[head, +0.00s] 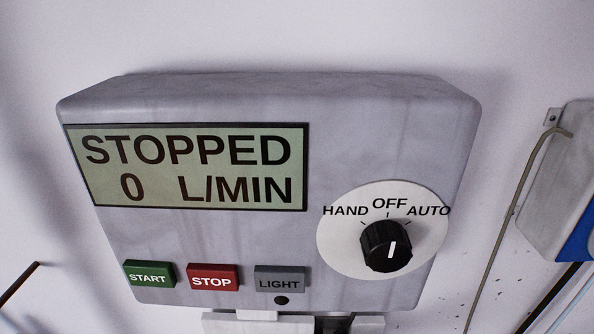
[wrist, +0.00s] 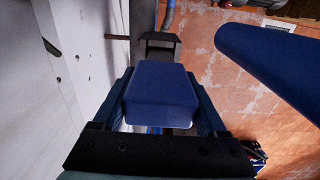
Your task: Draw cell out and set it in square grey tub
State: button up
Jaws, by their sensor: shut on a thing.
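In the wrist view, my gripper (wrist: 160,78) is shut on a dark blue block with rounded edges (wrist: 162,97), which looks like the cell. A finger lies along each side of it. Its far end and underside are hidden, and I cannot tell whether it touches anything beyond the fingers. My gripper is not in the head view. I see no square grey tub in either view.
The head view shows a grey wall panel (head: 340,130) reading "STOPPED 0 L/MIN", with buttons and a black knob (head: 389,245). In the wrist view, a pale wall (wrist: 50,120) is close on the left, a thick blue cylinder (wrist: 268,58) on the right, and reddish tiled floor (wrist: 225,65) beyond.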

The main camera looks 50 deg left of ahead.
jog(key=shift+r+p, duration=1.1)
jog(key=shift+r, duration=0.15)
